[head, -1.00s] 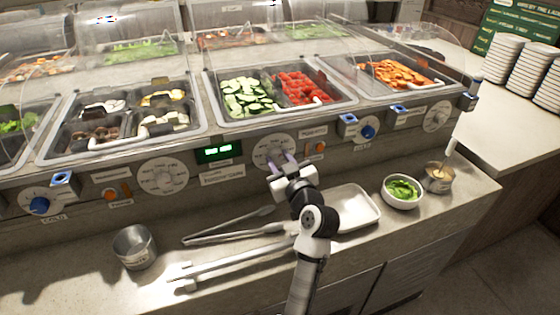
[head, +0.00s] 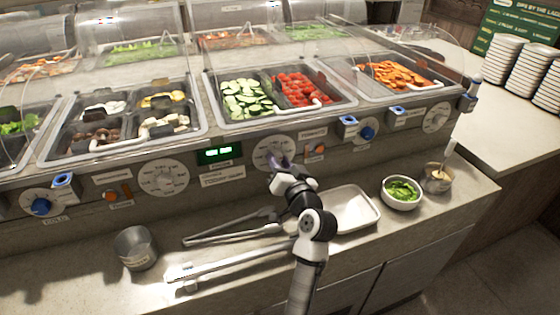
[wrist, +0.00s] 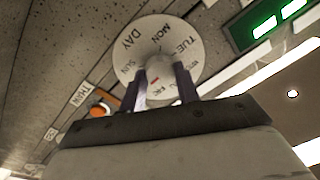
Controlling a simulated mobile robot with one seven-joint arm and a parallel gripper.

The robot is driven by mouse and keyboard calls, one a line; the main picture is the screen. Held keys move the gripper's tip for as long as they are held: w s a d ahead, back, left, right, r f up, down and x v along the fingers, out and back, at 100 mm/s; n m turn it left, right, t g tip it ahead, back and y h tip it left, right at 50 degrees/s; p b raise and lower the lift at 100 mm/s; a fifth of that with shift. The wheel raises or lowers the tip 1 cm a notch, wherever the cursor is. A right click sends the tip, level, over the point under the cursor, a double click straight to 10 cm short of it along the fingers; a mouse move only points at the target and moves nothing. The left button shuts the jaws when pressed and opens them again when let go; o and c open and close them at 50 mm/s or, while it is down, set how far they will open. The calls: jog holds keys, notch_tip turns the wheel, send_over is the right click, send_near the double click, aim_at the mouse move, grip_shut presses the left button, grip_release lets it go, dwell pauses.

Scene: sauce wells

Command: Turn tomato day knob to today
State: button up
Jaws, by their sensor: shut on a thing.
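The tomato day dial (head: 262,153) is a round white disc on the counter's front panel, below the tomatoes (head: 297,88). It also shows in the wrist view (wrist: 186,62), with day names around its rim, including MON, TUE and SUN. Its pale centre knob (wrist: 158,64) has a small red mark near it. My gripper (head: 277,163) is at the dial, its two dark fingers on either side of the knob in the wrist view (wrist: 160,86), shut on it. A green lit display (head: 219,154) sits left of the dial; its letters are too small to read surely.
A second white dial (head: 162,178) is further left. An orange switch (head: 316,151) and a blue knob (head: 367,133) are to the right. Tongs (head: 235,234), a white tray (head: 356,207), a bowl of greens (head: 402,192) and a metal cup (head: 136,249) stand on the ledge below.

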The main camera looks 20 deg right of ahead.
jog(key=m+p, duration=0.2)
jog(key=m, duration=0.2)
jog(key=shift+m, duration=0.4)
jog(key=shift+m+h+p, duration=0.3)
jog(key=shift+m+p, duration=1.05)
jog(key=shift+m, duration=1.35)
jog(key=shift+f, duration=0.1)
jog(key=o, duration=1)
jog(key=shift+c, duration=0.2)
jog(key=s+b, duration=0.4)
jog(key=s, duration=0.9)
jog(key=shift+s+f+b, duration=0.3)
jog(key=shift+s+f, duration=0.05)
jog(key=shift+s, duration=0.05)
